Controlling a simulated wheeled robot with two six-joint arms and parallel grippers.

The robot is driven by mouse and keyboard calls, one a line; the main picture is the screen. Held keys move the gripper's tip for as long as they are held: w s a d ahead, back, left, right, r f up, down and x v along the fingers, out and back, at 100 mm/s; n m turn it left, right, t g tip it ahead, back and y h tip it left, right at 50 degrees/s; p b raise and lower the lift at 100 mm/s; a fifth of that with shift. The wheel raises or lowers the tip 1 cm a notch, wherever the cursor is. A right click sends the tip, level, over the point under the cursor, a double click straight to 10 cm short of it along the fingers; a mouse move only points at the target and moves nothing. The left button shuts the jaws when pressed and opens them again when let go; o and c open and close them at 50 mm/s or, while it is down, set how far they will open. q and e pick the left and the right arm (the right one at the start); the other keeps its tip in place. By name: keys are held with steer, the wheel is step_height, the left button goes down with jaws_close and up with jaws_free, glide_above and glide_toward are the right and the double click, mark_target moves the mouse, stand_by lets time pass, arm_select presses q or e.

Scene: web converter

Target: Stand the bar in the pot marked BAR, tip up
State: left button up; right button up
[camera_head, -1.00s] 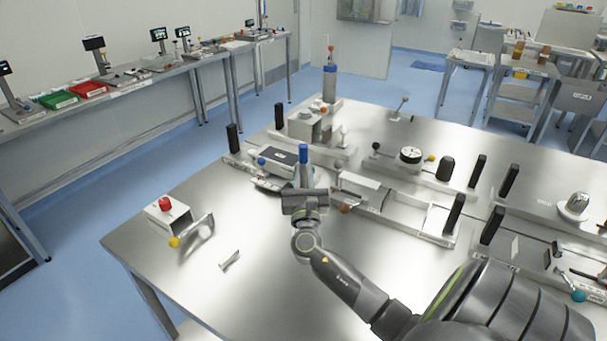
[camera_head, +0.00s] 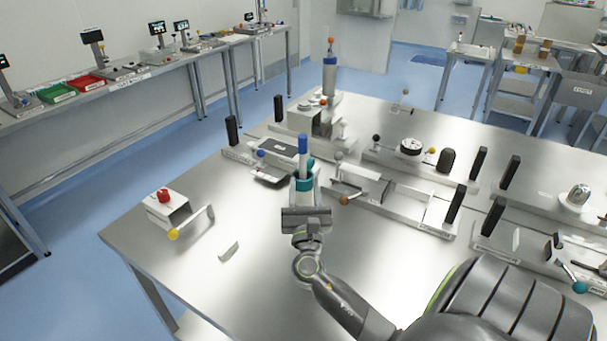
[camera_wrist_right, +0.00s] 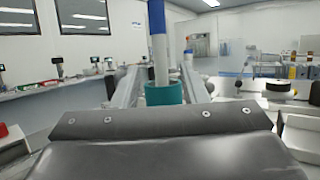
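The bar is a white rod with a blue upper end (camera_head: 302,145). It stands upright, blue end up, with its lower end inside a teal-rimmed pot (camera_head: 304,184). The wrist view shows the bar (camera_wrist_right: 159,45) going down into the teal pot (camera_wrist_right: 163,93). No marking on the pot can be read. My right gripper (camera_head: 304,192) is open, its fingers on either side of the pot and bar. In the wrist view there are gaps between the fingers and the bar. My left gripper is not in view.
A box with a red button (camera_head: 164,196) and a yellow-knobbed lever stands at the left. A small pale plate (camera_head: 229,250) lies in front. Fixtures with black posts and levers (camera_head: 412,147) fill the table's back and right. The front left is mostly clear.

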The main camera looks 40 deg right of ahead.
steer(key=b+v, duration=0.1)
steer(key=v, duration=0.4)
steer(key=shift+r, duration=0.1)
steer(key=shift+w, duration=0.1)
stand_by(0.3)
